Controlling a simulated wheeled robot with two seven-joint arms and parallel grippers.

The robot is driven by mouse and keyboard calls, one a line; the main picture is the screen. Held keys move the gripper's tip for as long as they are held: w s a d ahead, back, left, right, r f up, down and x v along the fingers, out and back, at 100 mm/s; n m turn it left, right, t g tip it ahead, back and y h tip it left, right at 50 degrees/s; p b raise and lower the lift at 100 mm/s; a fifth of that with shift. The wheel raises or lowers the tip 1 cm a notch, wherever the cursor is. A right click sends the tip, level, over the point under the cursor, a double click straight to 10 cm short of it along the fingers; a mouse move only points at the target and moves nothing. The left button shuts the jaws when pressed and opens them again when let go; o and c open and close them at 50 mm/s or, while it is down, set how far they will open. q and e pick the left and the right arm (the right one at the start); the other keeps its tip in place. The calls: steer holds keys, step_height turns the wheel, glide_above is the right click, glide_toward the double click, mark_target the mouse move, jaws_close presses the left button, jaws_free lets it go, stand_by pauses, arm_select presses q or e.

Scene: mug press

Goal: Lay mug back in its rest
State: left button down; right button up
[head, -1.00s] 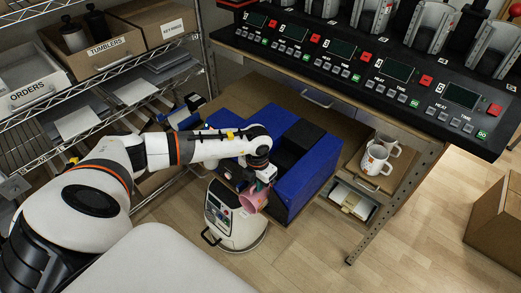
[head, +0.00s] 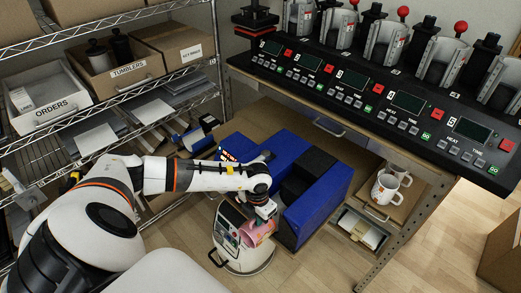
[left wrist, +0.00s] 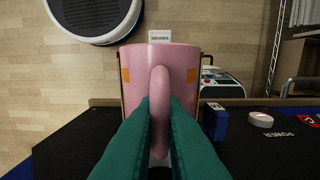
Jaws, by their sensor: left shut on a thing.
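A pink mug (head: 257,233) hangs in my left gripper (head: 263,214), in front of the blue machine (head: 313,212) with a black top. In the left wrist view the pink mug (left wrist: 188,62) fills the middle, its handle toward me. The teal fingers of my left gripper (left wrist: 160,118) are shut on that handle. Orange patches show on both sides of the mug. I cannot tell which part is the mug's rest. My right gripper is not in view.
A white rounded unit (head: 238,248) stands on the floor below the mug. White mugs (head: 385,187) sit on a low shelf at right. A row of mug presses (head: 385,85) runs along the bench above. Wire shelves (head: 100,140) with boxes stand at left.

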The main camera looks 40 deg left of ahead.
arm_select(q)
steer(key=shift+s+a+p, duration=0.15)
steer(key=shift+s+p, duration=0.45)
steer(key=shift+s, duration=1.05)
steer(key=shift+r, duration=0.15)
steer(key=shift+r+p, duration=1.85)
steer(key=shift+r, duration=0.55)
